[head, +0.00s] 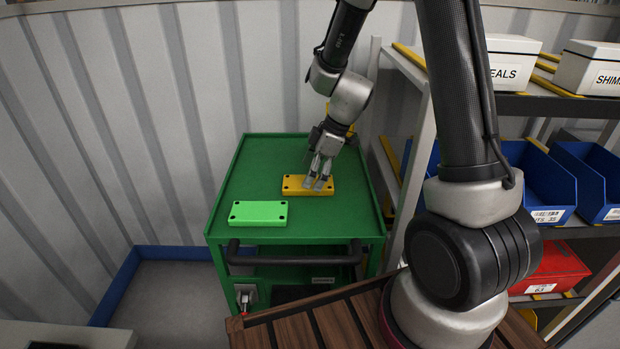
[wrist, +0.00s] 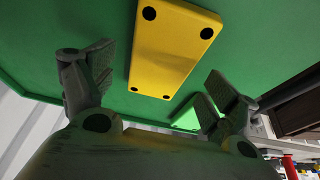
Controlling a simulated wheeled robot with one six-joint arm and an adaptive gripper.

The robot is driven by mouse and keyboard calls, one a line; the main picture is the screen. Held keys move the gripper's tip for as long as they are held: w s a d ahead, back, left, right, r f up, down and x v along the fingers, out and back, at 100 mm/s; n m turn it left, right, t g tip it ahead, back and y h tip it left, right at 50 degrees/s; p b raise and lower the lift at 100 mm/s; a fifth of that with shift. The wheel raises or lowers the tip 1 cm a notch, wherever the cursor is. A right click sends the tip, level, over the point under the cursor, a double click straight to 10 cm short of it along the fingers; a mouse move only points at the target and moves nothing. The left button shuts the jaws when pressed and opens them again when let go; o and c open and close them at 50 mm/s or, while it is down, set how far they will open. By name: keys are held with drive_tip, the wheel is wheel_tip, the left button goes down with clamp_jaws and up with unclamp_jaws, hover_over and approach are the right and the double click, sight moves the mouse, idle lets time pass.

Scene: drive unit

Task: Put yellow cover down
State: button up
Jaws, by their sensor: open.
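The yellow cover (head: 296,186) is a flat rectangular plate with dark corner holes. It lies on the green top of a cart (head: 232,177). In the wrist view the yellow cover (wrist: 172,48) lies ahead of and between my spread fingers. My gripper (head: 318,183) points down at the cover's right part in the head view, with its fingers open. In the wrist view my gripper (wrist: 160,88) shows a clear gap on both sides of the cover. The head view does not settle whether a fingertip touches it.
A bright green plate (head: 258,213) lies on the cart, left and nearer than the cover. A black handle bar (head: 294,256) runs along the cart's front. Shelves with blue bins (head: 540,180), a red bin (head: 552,268) and white boxes (head: 506,62) stand right. A ribbed wall closes the left.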

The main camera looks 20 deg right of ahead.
drive_tip(key=v, duration=1)
